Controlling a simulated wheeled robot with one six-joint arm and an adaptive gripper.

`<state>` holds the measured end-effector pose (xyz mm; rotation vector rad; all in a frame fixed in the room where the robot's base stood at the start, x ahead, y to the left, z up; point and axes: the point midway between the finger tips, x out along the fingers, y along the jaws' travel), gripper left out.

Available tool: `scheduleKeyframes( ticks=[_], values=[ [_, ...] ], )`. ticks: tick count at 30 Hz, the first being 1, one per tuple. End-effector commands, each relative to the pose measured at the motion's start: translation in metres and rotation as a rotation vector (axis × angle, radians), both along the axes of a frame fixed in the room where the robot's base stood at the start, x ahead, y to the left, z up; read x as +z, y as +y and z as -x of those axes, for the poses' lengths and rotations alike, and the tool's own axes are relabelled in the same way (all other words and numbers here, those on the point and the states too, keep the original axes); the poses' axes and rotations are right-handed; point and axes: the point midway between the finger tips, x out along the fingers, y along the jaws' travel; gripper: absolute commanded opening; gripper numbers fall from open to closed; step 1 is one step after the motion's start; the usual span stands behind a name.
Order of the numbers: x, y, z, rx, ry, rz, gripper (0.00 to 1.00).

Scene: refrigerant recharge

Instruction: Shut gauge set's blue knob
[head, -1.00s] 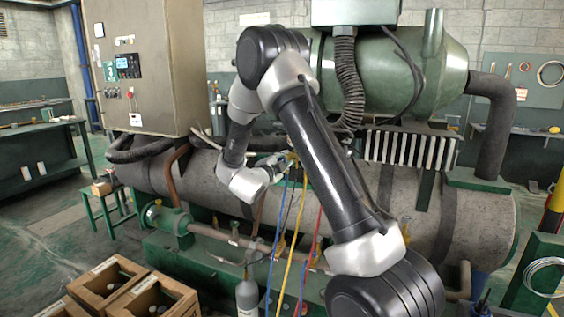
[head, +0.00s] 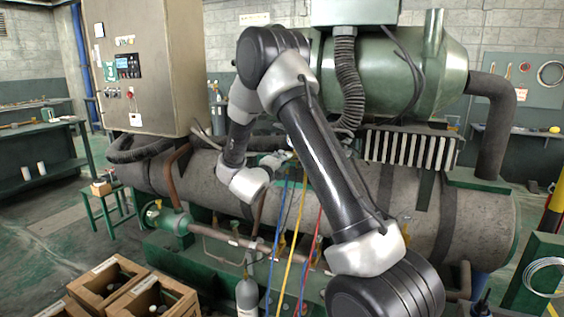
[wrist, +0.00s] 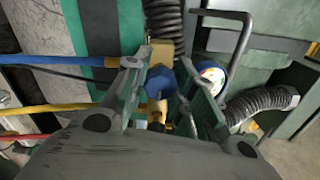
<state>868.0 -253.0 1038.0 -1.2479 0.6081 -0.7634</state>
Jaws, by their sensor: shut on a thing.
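In the wrist view the blue knob (wrist: 160,82) of the gauge set sits between the two fingers of my gripper (wrist: 163,75). The gripper is shut on it. The brass gauge-set body (wrist: 160,53) shows just beyond the knob. A round gauge with a blue rim (wrist: 213,78) is right beside the right finger. In the head view my gripper (head: 282,160) is small and partly hidden by my own arm, and the knob cannot be made out there.
A blue hose (head: 276,245), a yellow hose (head: 293,245) and a red hose (head: 314,250) hang below the gauge set. A grey cylinder (head: 247,296) stands underneath. The large grey vessel (head: 455,215) lies behind. Wooden crates (head: 107,285) stand at lower left.

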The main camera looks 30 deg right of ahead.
Motion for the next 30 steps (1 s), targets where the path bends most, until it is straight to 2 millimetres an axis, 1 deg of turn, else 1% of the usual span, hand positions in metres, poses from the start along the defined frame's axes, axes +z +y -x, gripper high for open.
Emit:
scheduleKeyframes(
  ticks=[13, 14, 15, 17, 26, 30],
  values=[
    [-0.0022, -0.0003, 0.0013, -0.002, -0.003, -0.008, 0.02],
    [-0.0023, -0.0003, 0.0014, -0.002, -0.003, -0.008, 0.31],
    [-0.0023, -0.0003, 0.0014, -0.003, -0.003, -0.008, 0.39],
    [-0.0019, -0.0003, 0.0013, -0.002, -0.003, -0.008, 0.49],
    [-0.0008, 0.0002, 0.0007, -0.001, -0.005, -0.007, 0.49],
    [-0.0006, 0.0086, 0.0063, 0.001, -0.005, -0.006, 0.49]
  ],
)
